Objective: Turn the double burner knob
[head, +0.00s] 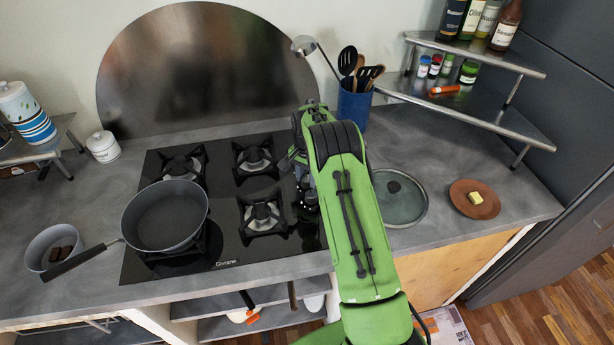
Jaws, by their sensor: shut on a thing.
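The black glass hob (220,253) is set in the grey counter, with several gas burners. A grey frying pan (166,216) sits over its front left burner. My green arm reaches over the hob's right side. My gripper (297,167) is at the right edge of the hob, mostly hidden behind my own arm. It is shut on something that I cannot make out. Dark control knobs (308,226) show in part beside my arm at the hob's right side. I cannot tell which one is the double burner knob; my arm covers part of that row.
A glass lid (399,200) and a brown plate with a yellow piece (474,199) lie to the right. A blue utensil holder (354,106) stands behind my arm. A bowl (53,248) is near the pan's handle. A metal corner shelf (460,117) rises at the back right.

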